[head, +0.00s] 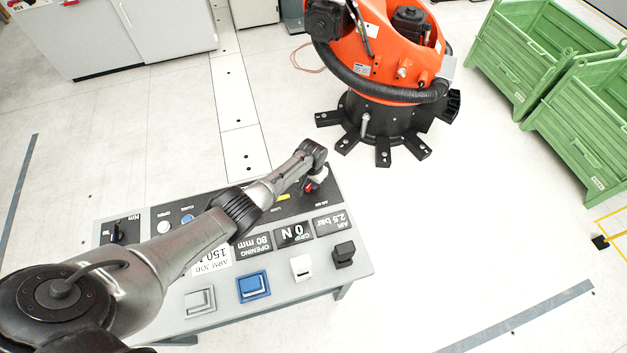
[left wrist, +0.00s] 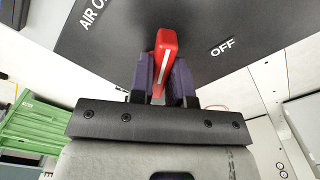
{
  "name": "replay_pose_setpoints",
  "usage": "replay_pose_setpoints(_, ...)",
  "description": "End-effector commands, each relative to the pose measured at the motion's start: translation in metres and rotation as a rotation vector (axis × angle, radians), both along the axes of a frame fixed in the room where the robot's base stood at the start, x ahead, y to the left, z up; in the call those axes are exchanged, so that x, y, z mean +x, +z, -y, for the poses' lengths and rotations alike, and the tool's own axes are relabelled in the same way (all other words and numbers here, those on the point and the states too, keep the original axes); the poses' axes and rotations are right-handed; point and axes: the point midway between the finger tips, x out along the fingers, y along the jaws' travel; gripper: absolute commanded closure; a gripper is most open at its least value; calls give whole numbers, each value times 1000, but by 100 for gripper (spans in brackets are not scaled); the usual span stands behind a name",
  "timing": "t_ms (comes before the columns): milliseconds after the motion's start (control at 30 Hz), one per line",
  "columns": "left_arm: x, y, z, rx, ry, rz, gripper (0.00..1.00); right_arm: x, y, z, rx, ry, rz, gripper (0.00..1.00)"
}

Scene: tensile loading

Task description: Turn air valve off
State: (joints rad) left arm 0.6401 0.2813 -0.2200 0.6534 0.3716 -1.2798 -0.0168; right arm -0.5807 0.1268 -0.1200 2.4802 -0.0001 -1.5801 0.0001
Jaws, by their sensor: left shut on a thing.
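The air valve's red handle (left wrist: 166,48) has a white line along it and stands between the fingers of my left gripper (left wrist: 162,78) in the left wrist view. The fingers are shut on it from both sides. The handle points roughly up the picture, with the OFF label (left wrist: 222,47) to its right and a partly cut-off AIR label (left wrist: 92,14) to its left. In the head view my left gripper (head: 316,178) is at the panel's far right corner, where only a little red of the handle (head: 309,187) shows. My right gripper is not seen.
The grey control desk (head: 364,262) carries readout plates, a blue button (head: 253,286), a white switch (head: 301,267) and a black knob (head: 343,253). An orange robot (head: 380,60) stands behind it. Green crates (head: 585,125) stand at the right.

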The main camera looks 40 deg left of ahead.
Motion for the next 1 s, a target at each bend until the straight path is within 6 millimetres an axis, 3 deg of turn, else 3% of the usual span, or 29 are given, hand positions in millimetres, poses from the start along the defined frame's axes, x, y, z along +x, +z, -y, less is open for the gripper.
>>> replay_pose_setpoints(500, 1, -1, -7, 0, -442, -1, 100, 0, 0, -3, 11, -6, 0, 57)
replay_pose_setpoints(1000, 2, 0, -9, 0, -637, 0, 100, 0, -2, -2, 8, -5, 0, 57)
